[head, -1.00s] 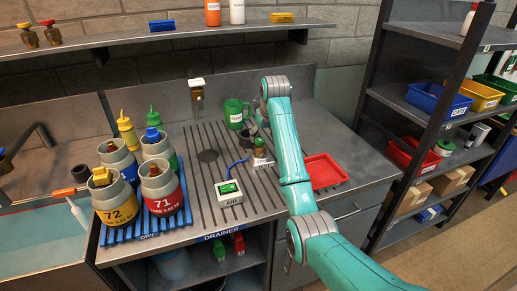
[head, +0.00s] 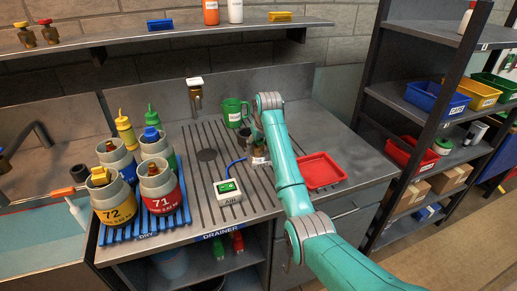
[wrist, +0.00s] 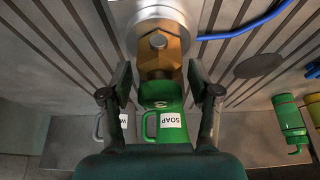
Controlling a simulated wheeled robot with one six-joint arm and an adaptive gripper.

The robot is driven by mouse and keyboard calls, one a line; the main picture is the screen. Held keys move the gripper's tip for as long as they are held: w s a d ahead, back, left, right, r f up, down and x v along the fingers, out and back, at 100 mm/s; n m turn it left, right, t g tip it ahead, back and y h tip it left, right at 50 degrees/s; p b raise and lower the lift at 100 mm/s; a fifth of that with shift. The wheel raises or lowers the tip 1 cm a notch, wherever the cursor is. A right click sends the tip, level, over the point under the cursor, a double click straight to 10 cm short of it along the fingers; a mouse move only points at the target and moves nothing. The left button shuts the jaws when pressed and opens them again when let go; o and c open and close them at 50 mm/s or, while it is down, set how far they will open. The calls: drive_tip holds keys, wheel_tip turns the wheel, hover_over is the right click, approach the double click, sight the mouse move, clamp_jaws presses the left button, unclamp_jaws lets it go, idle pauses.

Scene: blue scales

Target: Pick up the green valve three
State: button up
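The green valve three has a brass hexagonal body (wrist: 160,52) and a green top (wrist: 160,93) in the wrist view. It sits by a round silver base at the top of that view. In the head view it is mostly hidden by my gripper (head: 256,138) on the drainer. In the wrist view my gripper (wrist: 160,70) has its two fingers apart, one on each side of the valve. A narrow gap shows beside the brass, and I see no clear contact.
A white box (head: 228,190) with a blue hose lies left, a red tray (head: 321,171) right. Several valves sit in labelled pots on a blue rack (head: 150,228) further left.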

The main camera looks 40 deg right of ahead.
clamp_jaws()
drive_tip(key=shift+r, duration=0.15)
